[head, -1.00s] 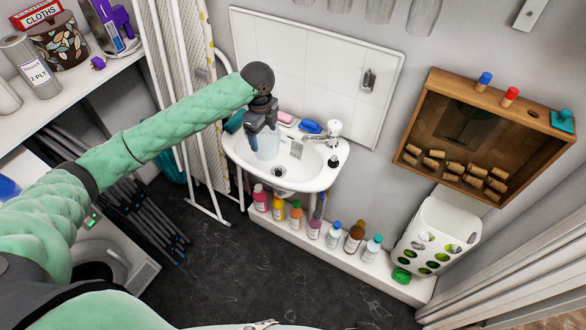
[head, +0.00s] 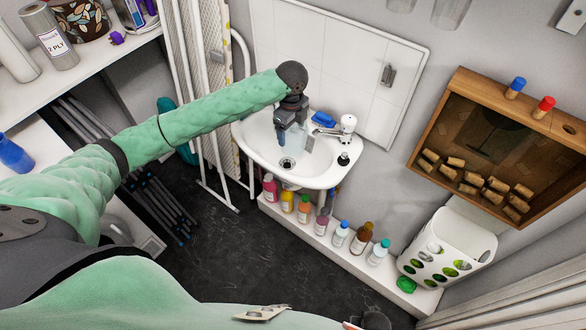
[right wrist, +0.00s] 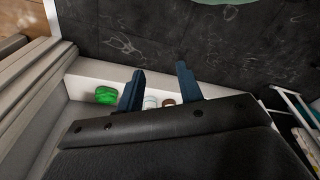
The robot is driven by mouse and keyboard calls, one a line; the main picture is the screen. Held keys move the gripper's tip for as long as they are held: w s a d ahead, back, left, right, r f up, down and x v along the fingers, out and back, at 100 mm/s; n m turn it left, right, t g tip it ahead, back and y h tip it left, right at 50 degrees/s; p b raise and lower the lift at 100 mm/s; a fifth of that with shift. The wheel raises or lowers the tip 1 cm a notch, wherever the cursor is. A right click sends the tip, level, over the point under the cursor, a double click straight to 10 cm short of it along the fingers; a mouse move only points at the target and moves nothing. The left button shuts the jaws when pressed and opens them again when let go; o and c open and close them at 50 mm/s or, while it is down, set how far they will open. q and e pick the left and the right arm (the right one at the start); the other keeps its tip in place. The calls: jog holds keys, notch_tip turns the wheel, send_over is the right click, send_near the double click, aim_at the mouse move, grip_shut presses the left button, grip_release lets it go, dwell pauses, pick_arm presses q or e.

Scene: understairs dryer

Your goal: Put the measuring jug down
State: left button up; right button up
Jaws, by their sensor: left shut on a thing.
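The measuring jug (head: 297,139) is clear and pale, and shows in the head view at the back of the white washbasin (head: 252,148). My left gripper (head: 284,136) is shut on it from above, and its dark fingers and wrist hide part of the jug. I cannot tell whether the jug's base touches the basin. The drain (head: 287,163) lies just in front of the jug, and the tap (head: 346,124) stands to its right. My right gripper (right wrist: 160,68) shows in the right wrist view with its two fingers apart and nothing between them.
A blue item (head: 323,119) lies on the basin's back rim. Several bottles (head: 341,232) line the low white ledge below. A wooden case with corks (head: 450,110) hangs at right, above a white holed bin (head: 447,248). A white drying rack (head: 195,120) stands left. The dark floor in front is clear.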

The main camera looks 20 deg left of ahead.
pick_arm(q)
jog(key=shift+f, duration=0.4)
jog(key=shift+s+a+f, duration=0.15)
jog(key=shift+f, duration=0.1)
notch_tip(320, 180, down, 5)
jog(key=shift+f+p, duration=0.1)
jog(key=shift+p, duration=0.8)
jog(key=shift+f+p, duration=0.6)
jog(key=shift+f, duration=1.6)
pick_arm(e)
notch_tip(320, 180, down, 6)
jog(key=s+d, duration=0.1)
jog(key=shift+s+d+f, duration=0.15)
jog(key=shift+s+d, duration=0.1)
jog(key=shift+d, duration=0.15)
pick_arm(q)
jog(key=shift+f, duration=0.1)
pick_arm(e)
jog(key=shift+t, duration=0.3)
pick_arm(q)
jog(key=o, duration=1)
jog(key=shift+f, duration=0.1)
pick_arm(e)
jog(key=shift+d, duration=0.1)
